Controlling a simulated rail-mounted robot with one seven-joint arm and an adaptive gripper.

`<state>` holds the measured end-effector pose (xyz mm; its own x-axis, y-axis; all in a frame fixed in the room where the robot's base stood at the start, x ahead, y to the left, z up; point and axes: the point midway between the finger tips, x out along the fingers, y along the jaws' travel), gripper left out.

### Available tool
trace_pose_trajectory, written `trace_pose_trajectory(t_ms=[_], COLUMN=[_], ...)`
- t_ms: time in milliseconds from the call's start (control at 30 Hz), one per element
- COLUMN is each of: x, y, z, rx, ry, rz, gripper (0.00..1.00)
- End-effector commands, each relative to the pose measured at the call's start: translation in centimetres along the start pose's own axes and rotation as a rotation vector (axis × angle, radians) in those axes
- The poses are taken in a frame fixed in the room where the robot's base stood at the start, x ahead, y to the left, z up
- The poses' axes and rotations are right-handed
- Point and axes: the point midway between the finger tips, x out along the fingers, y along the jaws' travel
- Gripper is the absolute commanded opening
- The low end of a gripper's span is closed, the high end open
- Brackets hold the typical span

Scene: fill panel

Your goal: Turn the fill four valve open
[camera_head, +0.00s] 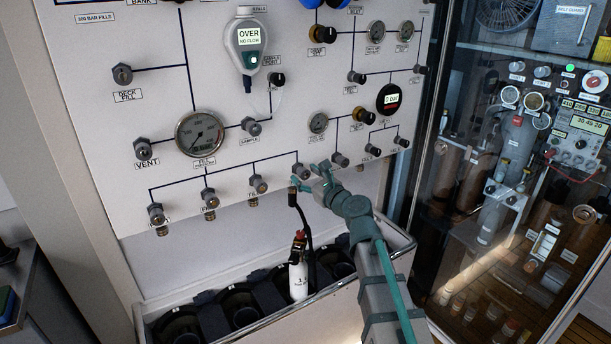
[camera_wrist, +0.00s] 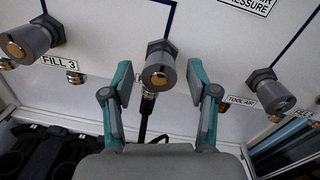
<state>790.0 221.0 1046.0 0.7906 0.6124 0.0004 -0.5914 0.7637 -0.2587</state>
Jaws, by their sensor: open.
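The fill four valve (camera_head: 301,171) is a grey knob at the right end of the lower row of fill valves. In the wrist view the knob (camera_wrist: 160,68) sits centred between my fingertips, and its label is mostly hidden. My gripper (camera_head: 312,178) is open in front of it; it also shows in the wrist view (camera_wrist: 160,82). One finger is on each side of the knob, with gaps visible, and neither appears to touch it. A black hose (camera_head: 304,215) hangs below this valve to a white bottle (camera_head: 298,270).
The fill 3 valve (camera_wrist: 30,38) is to the left and the tool air valve (camera_wrist: 270,90) to the right. A rack (camera_head: 240,308) with black round holders stands below the panel. A glass cabinet (camera_head: 500,150) stands at right.

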Motion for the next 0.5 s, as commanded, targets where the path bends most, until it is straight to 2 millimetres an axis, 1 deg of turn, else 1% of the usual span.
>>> trace_pose_trajectory(t_ms=[100, 367, 500], x=[0.51, 0.51, 0.51], y=[0.02, 0.05, 0.05], z=[0.0, -0.03, -0.03], rx=[0.0, 0.0, 0.0], ry=[0.0, 0.0, 0.0], rz=[0.0, 0.0, 0.001], gripper=[0.59, 0.59, 0.35])
